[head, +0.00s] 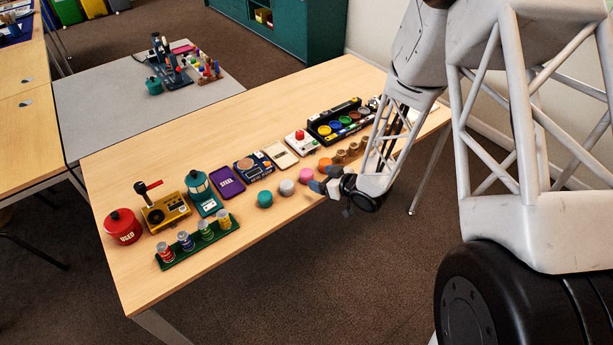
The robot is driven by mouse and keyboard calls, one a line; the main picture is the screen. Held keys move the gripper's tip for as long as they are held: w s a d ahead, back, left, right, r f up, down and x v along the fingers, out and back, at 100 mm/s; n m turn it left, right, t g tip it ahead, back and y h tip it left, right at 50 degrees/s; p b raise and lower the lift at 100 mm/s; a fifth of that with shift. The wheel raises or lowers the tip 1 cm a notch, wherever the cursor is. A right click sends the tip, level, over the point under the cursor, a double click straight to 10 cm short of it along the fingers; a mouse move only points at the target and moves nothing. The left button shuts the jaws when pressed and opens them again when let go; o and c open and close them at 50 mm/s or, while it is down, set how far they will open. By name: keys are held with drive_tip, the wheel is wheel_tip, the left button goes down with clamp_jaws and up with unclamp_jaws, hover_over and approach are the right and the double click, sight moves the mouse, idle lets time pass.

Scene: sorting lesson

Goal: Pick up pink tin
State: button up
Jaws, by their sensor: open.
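A small pink tin (306,175) stands on the light wooden table (140,175), in a row of similar small round tins near the front edge. A pale grey tin (287,187) is to its left and an orange tin (324,164) to its right. My gripper (319,180) is just right of the pink tin, low over the front edge of the table. From this view I cannot tell whether a finger touches the pink tin.
A teal tin (265,199) and brown pieces (346,154) continue the row. Behind are a purple box (227,182), a white box with a red button (300,142) and a black paint tray (322,130). A green rack (207,242) holds several small jars. The table's back strip is clear.

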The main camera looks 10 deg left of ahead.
sight(309, 174)
drive_tip(key=shift+x, duration=1.1)
drive_tip(key=shift+a, duration=0.1)
drive_tip(key=shift+x, duration=2.5)
drive_tip(key=shift+w, duration=0.15)
drive_tip(key=c, duration=1)
